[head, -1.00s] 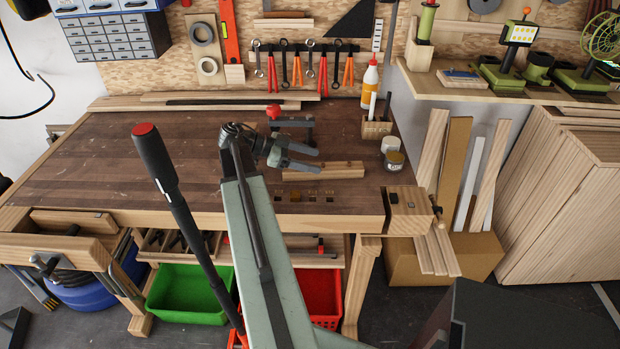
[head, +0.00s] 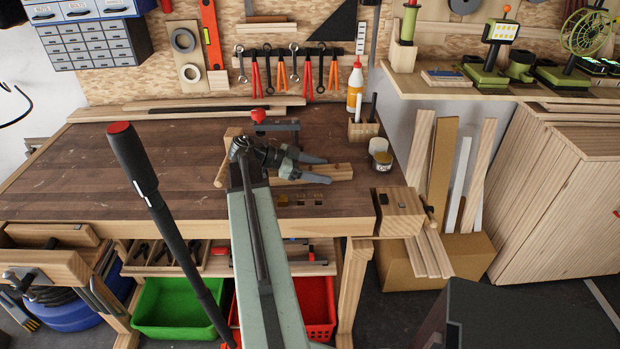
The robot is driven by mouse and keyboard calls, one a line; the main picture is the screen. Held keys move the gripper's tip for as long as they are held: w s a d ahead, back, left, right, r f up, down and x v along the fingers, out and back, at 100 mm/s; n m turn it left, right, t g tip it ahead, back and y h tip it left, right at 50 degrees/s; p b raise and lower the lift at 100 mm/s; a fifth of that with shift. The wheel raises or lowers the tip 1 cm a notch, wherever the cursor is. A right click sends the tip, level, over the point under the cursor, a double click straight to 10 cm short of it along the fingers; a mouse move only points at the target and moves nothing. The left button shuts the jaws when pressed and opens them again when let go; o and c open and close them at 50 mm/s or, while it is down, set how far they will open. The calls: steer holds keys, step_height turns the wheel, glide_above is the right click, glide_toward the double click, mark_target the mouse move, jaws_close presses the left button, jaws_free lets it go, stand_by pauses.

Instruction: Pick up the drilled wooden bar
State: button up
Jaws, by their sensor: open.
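The light wooden bar (head: 341,172) lies flat on the dark bench top, right of my arm, running roughly left to right. Its left part is hidden by my gripper and I cannot make out its holes. My gripper (head: 325,170) is open and points right. In the picture, its two fingers lie over the bar, one along the bar's far edge and one along its near edge. I cannot tell how high above the bar they are, and nothing is held.
A red-knobbed clamp (head: 262,118) stands behind the gripper. A light wooden tool (head: 223,173) lies left of the arm. The bench's left side (head: 120,165) is clear.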

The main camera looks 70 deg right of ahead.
jaws_close()
steer(key=shift+r, duration=0.1)
